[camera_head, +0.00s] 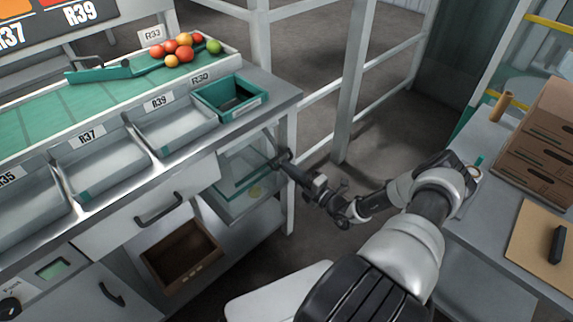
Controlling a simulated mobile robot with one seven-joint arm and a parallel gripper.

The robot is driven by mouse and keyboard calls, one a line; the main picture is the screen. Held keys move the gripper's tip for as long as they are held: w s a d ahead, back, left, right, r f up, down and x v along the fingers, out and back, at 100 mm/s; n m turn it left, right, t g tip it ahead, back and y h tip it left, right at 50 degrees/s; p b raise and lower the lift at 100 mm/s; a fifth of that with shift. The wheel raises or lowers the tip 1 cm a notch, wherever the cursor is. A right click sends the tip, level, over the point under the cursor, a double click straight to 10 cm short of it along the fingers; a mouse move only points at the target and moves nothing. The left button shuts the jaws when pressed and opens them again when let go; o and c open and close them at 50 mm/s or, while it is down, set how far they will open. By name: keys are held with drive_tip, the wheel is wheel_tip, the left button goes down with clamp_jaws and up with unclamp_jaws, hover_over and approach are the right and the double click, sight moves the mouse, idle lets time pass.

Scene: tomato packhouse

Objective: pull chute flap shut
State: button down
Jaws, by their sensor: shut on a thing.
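The chute flap (240,182), which I take to be the clear panel with a green edge, is under the counter's right end, below the R30 label. My gripper (279,160) is at the panel's upper right edge, beside the counter's corner post, and is shut on it. The fingertips are small and dark here, so the exact part gripped is hard to make out. I cannot tell how far the flap stands open.
A green bin (229,97) sits in the counter above the flap. A brown crate (182,256) is on the lower shelf. Tomatoes (184,54) lie on the green belt. White railings (349,85) stand behind my arm. Cardboard boxes (540,145) are on the right bench.

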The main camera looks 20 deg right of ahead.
drive_tip(key=s+d+r+g+h+p, duration=0.1)
drive_tip(key=s+r+g+p, duration=0.1)
drive_tip(key=r+p, duration=0.7)
drive_tip(key=s+d+r+g+h+p, duration=0.1)
drive_tip(key=s+r+g+p, duration=0.1)
drive_tip(key=r+p, duration=0.7)
drive_tip(key=g+p, duration=0.1)
drive_tip(key=p, duration=0.2)
drive_tip(key=shift+s+r+g, duration=0.3)
drive_tip(key=shift+s, duration=0.1)
drive_tip(key=shift+w+r, duration=0.1)
drive_tip(key=shift+r, duration=0.05)
drive_tip(key=c, duration=2.2)
unclamp_jaws()
drive_tip(key=o, duration=0.4)
drive_tip(key=shift+a, duration=0.1)
drive_tip(key=shift+c, duration=0.2)
